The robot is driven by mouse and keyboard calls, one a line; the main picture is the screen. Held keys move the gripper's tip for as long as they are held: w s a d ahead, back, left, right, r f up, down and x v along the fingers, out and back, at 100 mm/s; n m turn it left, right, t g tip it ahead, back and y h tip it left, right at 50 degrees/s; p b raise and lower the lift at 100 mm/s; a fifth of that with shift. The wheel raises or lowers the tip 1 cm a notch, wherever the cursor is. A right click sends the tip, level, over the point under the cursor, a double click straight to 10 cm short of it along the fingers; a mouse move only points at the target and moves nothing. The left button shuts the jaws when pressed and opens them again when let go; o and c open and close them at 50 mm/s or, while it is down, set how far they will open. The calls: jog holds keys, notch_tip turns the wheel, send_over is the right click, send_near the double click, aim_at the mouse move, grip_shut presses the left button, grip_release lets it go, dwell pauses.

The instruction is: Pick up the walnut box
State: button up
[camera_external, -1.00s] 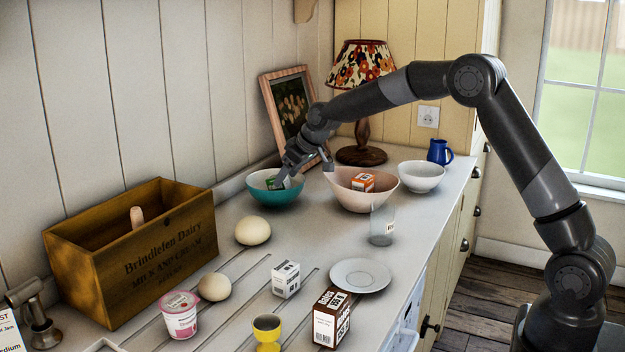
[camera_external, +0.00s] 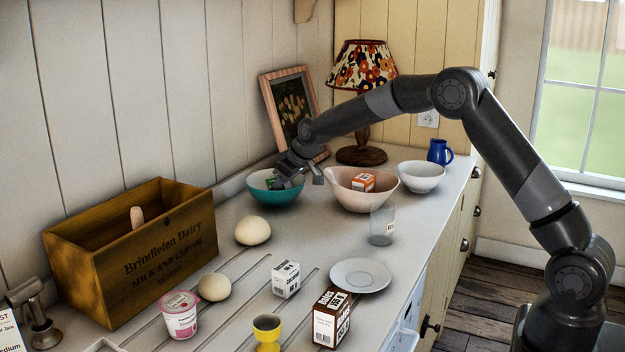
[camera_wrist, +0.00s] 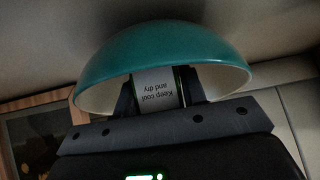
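A small green and white box (camera_external: 270,183) lies in the teal bowl (camera_external: 275,197), mostly hidden by my gripper. No walnut name is readable on it; in the wrist view the box (camera_wrist: 158,88) shows a white face reading "Keep cool and dry". My gripper (camera_external: 299,183) is at the bowl, pointing down, with its fingers spread. One finger shows near the bowl's right rim. In the wrist view the fingers (camera_wrist: 160,93) appear on either side of the box, inside the outline of the teal bowl (camera_wrist: 165,55). Contact with the box cannot be made out.
A pink bowl (camera_external: 350,198) with an orange box (camera_external: 362,183) stands close to the right. A framed picture (camera_external: 290,108) and a lamp (camera_external: 361,100) stand behind. A glass (camera_external: 382,226), a white box (camera_external: 286,279) and a brown box (camera_external: 332,318) stand nearer the front.

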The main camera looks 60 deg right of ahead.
jog(key=c, duration=0.6)
jog(key=shift+r, duration=0.1)
